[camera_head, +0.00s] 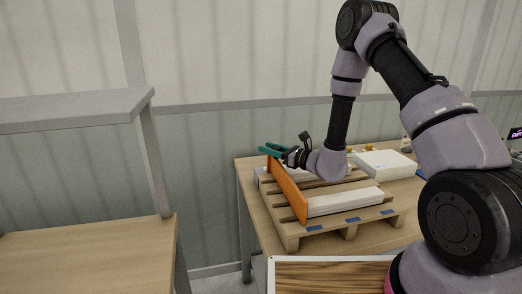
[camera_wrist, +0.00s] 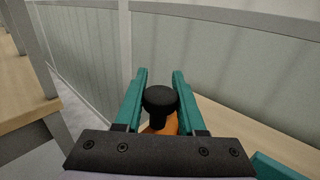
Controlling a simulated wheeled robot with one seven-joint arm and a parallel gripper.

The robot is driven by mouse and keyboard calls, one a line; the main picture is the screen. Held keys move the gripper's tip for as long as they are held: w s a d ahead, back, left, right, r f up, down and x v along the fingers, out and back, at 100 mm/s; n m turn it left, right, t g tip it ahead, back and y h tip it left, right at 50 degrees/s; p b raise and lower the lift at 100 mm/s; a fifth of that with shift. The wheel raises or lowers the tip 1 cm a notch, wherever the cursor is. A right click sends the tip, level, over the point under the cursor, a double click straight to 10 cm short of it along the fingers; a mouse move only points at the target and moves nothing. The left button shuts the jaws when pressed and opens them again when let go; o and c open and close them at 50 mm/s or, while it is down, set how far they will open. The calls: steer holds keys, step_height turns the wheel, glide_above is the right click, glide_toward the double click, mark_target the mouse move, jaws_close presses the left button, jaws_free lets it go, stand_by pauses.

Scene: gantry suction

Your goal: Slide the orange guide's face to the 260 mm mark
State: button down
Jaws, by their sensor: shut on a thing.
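The orange guide (camera_head: 287,190) is a long upright board lying across the left part of a wooden pallet (camera_head: 291,238) in the head view. My gripper (camera_head: 271,150), with teal fingers, is at the guide's far end. In the wrist view my gripper (camera_wrist: 160,76) has its fingers on either side of a round black knob (camera_wrist: 160,97), shut on it. A bit of the orange guide (camera_wrist: 160,128) shows beneath the knob. The 260 mm mark and any scale numbers cannot be made out.
A white bar (camera_head: 345,201) lies on the pallet right of the guide. White flat boxes (camera_head: 385,163) are stacked behind at right. The pallet stands on a wooden table (camera_head: 248,205). A grey-framed shelf (camera_head: 75,108) stands at left, with a gap between it and the table.

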steer(key=c, duration=0.5)
jaws_free()
steer(key=shift+d, duration=0.1)
steer(key=v, duration=1)
steer(key=shift+s+d, duration=0.25)
steer(key=shift+s, duration=0.1)
steer(key=shift+r, duration=0.15)
